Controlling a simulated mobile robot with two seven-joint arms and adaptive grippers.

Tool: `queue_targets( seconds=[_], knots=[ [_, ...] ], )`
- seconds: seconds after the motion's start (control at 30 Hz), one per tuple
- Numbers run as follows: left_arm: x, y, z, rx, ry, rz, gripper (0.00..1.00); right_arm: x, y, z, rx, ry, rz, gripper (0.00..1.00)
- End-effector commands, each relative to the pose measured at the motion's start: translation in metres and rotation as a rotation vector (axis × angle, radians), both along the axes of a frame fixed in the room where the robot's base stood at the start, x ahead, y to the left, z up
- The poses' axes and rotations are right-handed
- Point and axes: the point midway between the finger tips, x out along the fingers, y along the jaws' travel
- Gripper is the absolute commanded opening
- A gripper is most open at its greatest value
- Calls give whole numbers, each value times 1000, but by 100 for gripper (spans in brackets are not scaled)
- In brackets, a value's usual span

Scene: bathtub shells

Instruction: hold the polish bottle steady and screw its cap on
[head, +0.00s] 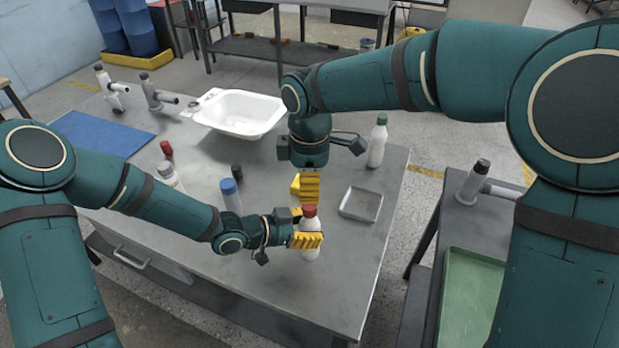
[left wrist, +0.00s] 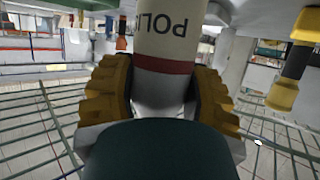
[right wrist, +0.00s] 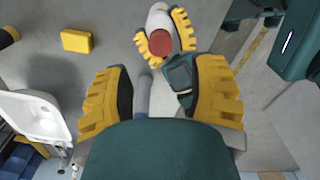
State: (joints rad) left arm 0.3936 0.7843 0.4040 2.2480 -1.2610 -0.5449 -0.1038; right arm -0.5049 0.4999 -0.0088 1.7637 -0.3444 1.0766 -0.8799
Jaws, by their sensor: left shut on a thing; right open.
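The polish bottle (head: 311,250) is white, with a red cap (head: 310,211) sitting on its top. In the left wrist view the bottle (left wrist: 168,35) shows the letters "POLI" and a red band. My left gripper (head: 308,241) is shut around its body, one yellow finger on each side, and the bottle looks about upright. My right gripper (head: 310,186) is open and empty, behind and above the bottle in the head view. In the right wrist view the red cap (right wrist: 160,42) lies ahead of the open fingers, apart from them. The cap's thread is hidden.
A blue-capped bottle (head: 230,195) and a dark-capped item (head: 237,176) stand left of the bottle. A grey tray (head: 361,203) and a green-capped bottle (head: 378,143) are to the right. A white basin (head: 240,112) is behind. A yellow block (right wrist: 77,40) lies in the right wrist view.

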Motion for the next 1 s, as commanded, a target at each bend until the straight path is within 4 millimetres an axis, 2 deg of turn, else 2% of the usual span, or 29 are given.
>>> queue_targets(
  seconds=[0.3,0.5,0.9,0.93,1.0],
  knots=[
    [0,0,0,-1,0,0,0,-1,0,-46,-1,3,-1,57],
    [0,0,0,-1,0,0,0,0,0,-67,-1,2,-1,57],
    [0,0,0,-1,0,0,0,0,0,-74,0,0,-1,57],
    [0,0,0,-1,0,0,0,0,0,-74,0,0,-1,59],
    [0,0,0,-1,0,0,0,0,0,-74,0,0,-1,35]
  ],
)
